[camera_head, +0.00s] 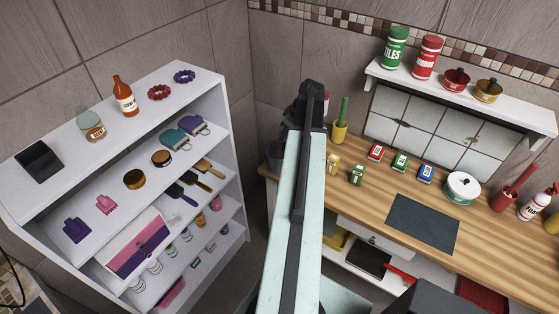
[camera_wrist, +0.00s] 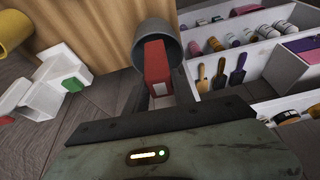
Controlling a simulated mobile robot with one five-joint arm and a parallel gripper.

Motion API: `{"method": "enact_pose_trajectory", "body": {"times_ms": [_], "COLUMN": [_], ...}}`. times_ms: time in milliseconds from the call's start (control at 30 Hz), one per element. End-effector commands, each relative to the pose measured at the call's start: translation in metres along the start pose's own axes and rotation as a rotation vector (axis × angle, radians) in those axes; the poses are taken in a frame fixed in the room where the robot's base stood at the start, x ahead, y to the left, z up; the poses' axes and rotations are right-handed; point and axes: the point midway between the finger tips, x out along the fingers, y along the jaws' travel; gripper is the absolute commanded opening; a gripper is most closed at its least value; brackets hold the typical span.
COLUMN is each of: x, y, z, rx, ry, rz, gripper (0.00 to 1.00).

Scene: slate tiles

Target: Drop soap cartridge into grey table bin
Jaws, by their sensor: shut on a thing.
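A red cartridge (camera_wrist: 155,62) with a pale label is held in my gripper (camera_wrist: 161,90) in the wrist view. My gripper is shut on it. The round grey bin (camera_wrist: 153,29) is just beyond, and the cartridge's far end overlaps its opening. I cannot tell whether that end is inside the rim. In the head view, my gripper (camera_head: 305,103) is a dark shape at the far end of my arm. A grey rounded thing, likely the bin (camera_head: 272,154), shows at the counter's left end, partly hidden by my arm.
The wooden counter (camera_head: 470,218) holds several small boxes, a white round pot (camera_head: 463,187) and a dark mat (camera_head: 423,223). A yellow cup (camera_head: 339,131) with a green-handled tool stands near my arm. A white shelf unit (camera_head: 228,130) with bottles and brushes stands left.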

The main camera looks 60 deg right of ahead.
Motion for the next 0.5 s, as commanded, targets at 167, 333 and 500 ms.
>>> {"method": "enact_pose_trajectory", "body": {"times_ms": [167,333,500], "x": [0.005,0.010,0.028], "y": [0.015,0.014,0.015], "z": [-0.018,-0.015,-0.007], "rx": [0.033,0.033,0.033], "ry": [0.002,0.002,0.002], "rz": [0.013,0.013,0.013], "gripper": [0.00,0.00,0.00]}}
